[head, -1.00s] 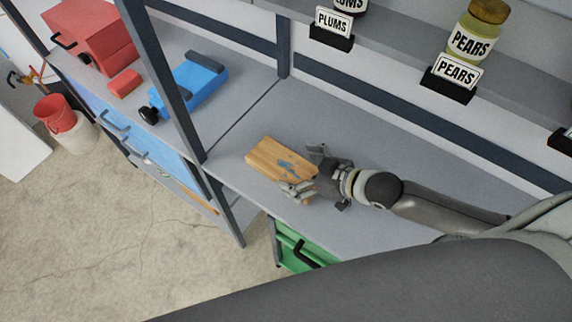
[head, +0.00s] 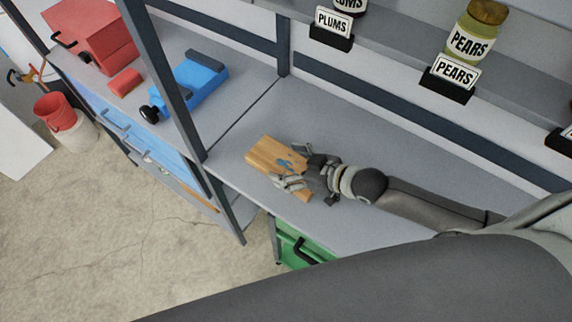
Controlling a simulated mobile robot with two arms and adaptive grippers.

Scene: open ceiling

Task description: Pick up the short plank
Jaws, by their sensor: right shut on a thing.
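The short plank (head: 268,153) is a light wooden board with a blue mark on it. It lies on the grey workbench top (head: 350,130) in the middle of the head view. My right gripper (head: 291,165) reaches in from the right and is shut on the plank, with a finger at each side of its right part. The gripper hides some of the plank's right end. I cannot tell whether the plank is lifted off the bench. My left gripper is not in view.
A shelf with a plums label (head: 332,21) and a pears jar (head: 473,38) runs above the bench. A grey post (head: 165,80) stands left of the plank. Beyond it are a blue vise-like tool (head: 190,88), a red block (head: 125,82) and a red toolbox (head: 92,38).

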